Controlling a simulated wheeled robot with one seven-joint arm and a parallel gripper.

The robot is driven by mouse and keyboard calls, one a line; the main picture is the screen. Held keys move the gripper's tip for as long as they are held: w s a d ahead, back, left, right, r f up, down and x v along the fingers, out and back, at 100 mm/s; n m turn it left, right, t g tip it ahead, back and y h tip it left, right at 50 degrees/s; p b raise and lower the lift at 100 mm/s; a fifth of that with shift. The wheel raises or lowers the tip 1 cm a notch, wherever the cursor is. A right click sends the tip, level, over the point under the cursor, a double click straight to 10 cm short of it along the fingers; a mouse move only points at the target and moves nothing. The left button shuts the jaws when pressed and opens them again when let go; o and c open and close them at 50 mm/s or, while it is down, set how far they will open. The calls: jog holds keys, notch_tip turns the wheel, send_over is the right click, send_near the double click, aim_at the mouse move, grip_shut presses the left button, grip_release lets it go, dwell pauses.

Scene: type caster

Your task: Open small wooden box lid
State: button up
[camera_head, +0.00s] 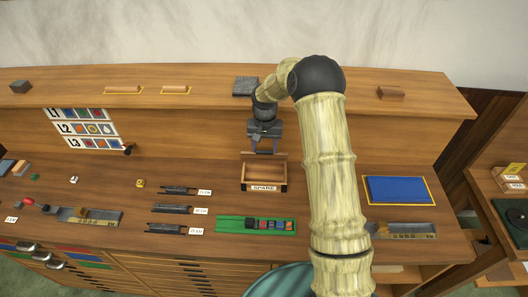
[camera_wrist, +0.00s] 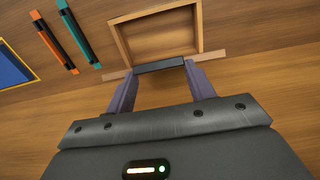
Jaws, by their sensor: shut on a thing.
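The small wooden box (camera_head: 264,186), with a "SPARE" label on its front, stands on the desk below the shelf. Its open interior shows in both views, and its rim (camera_wrist: 119,38) is at the top of the wrist view. The lid (camera_wrist: 211,57) is raised and seen nearly edge-on as a thin wooden strip at the box's edge. My gripper (camera_head: 264,150) is behind and above the box. In the wrist view my gripper (camera_wrist: 160,72) has its two fingers on either side of a dark bar (camera_wrist: 160,65) at the lid, shut on it.
A green tray (camera_head: 228,225) with several small blocks lies in front of the box. Dark slim holders (camera_head: 172,209) lie to its left. A blue pad (camera_head: 397,190) lies to the right. The shelf (camera_head: 220,100) above carries a dark block (camera_head: 245,86).

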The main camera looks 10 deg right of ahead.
jog(key=shift+w+d+f, duration=0.1)
jog(key=shift+w+d, duration=0.05)
jog(key=shift+w, duration=0.25)
jog(key=o, duration=1.4)
jog(key=shift+w+f, duration=0.15)
